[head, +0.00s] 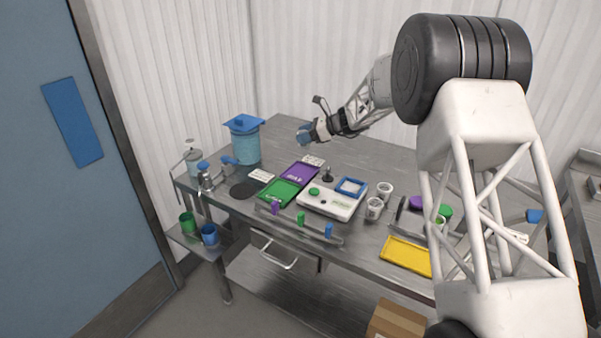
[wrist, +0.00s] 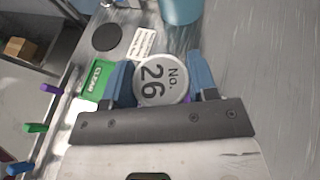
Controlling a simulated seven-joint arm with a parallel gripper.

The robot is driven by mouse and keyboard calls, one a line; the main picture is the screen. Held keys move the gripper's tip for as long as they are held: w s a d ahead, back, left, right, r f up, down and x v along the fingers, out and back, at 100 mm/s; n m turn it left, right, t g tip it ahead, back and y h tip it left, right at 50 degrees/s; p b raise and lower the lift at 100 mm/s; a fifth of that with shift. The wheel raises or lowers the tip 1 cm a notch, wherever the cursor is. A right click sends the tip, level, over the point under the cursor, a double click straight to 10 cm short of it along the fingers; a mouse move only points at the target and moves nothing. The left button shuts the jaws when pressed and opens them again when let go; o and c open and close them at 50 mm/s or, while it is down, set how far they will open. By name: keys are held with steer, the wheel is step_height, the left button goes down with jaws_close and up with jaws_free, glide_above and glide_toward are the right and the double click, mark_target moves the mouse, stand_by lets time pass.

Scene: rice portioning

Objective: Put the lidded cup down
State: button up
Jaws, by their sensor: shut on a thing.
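My gripper (head: 304,134) is over the back part of the table in the head view, beyond the purple tray (head: 300,173). In the wrist view its blue fingers (wrist: 160,84) are shut on the sides of a round cup, whose pale lid (wrist: 152,70) reads "No. 26" and faces the camera. The cup's body is hidden below the lid. In the head view I cannot make out the cup apart from the fingers. The green tray (head: 278,193) lies in front of the purple one; the green one also shows left of the cup in the wrist view (wrist: 97,79).
A blue-lidded pot (head: 246,143) stands at the back left. A white device (head: 322,208) with a blue square frame sits mid-table, beside white cups (head: 374,209). A yellow tray (head: 405,256) lies at the front right. The back of the table is largely bare.

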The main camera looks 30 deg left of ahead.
steer(key=shift+f, duration=3.15)
steer(key=shift+f, duration=0.1)
steer(key=shift+f, duration=1.75)
steer(key=shift+f, duration=0.1)
steer(key=o, duration=0.9)
steer(key=shift+d, duration=0.1)
steer(key=v, duration=1.2)
steer(key=shift+s+r, duration=0.1)
steer(key=shift+r, duration=0.1)
